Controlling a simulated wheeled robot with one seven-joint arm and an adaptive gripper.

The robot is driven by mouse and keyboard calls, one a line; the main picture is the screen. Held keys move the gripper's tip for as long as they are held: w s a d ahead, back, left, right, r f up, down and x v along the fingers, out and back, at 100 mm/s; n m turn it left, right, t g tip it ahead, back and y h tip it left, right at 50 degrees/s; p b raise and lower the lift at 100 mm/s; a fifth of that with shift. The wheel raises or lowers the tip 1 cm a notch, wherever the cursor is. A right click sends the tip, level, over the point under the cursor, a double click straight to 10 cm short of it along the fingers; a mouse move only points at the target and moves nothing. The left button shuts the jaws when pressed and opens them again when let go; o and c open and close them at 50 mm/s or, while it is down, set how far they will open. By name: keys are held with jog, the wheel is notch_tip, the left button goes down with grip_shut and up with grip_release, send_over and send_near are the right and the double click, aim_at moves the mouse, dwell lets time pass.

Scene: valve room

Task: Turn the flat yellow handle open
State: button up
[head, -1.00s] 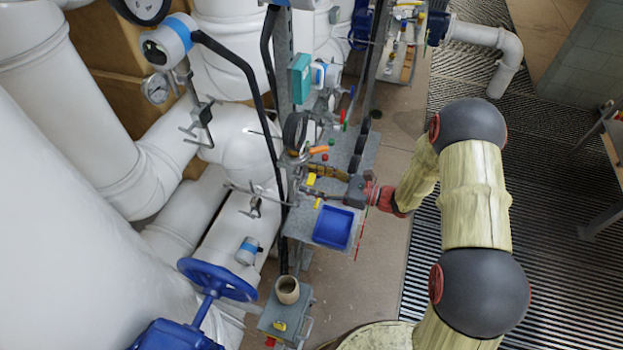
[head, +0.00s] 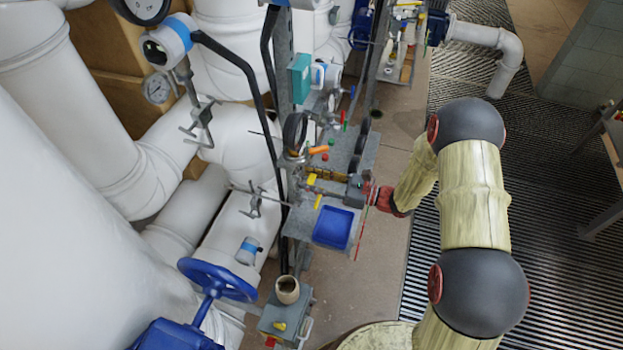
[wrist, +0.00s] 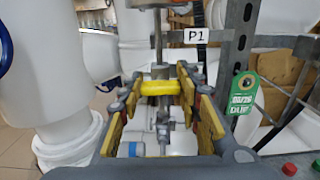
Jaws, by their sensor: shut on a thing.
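The flat yellow handle (wrist: 158,88) lies crosswise between the fingertips of my gripper (wrist: 156,96) in the wrist view. My gripper is shut on it, with a yellow-padded finger at each end of the handle. A grey metal stem and fitting show behind and below the handle. In the head view my gripper (head: 322,190) reaches left from my arm to the pipe fittings by the grey upright. The handle is too small and too crowded there to tell apart from other yellow parts.
A blue tray (head: 334,228) sits just below my gripper. A grey post (wrist: 236,45) with a green tag (wrist: 243,93) stands close on the right in the wrist view. Large white pipes (head: 95,110) and a blue handwheel (head: 217,279) are to the left.

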jog(key=shift+c, duration=0.6)
jog(key=shift+n+b, duration=0.3)
jog(key=n+b, duration=0.3)
jog(key=shift+f, duration=0.2)
jog(key=n+b, duration=0.5)
jog(key=shift+s+f+n+b, duration=0.1)
jog(key=shift+n+b, duration=0.3)
jog(key=n+b, duration=0.6)
jog(key=b, duration=0.1)
jog(key=shift+f+b, duration=0.1)
jog(key=shift+b, duration=0.3)
jog(key=n+b, duration=0.2)
jog(key=b, duration=0.1)
jog(key=shift+n, duration=0.3)
jog(key=shift+b, duration=0.3)
jog(key=o, duration=1.2)
jog(key=shift+r, duration=0.2)
jog(key=shift+c, duration=0.2)
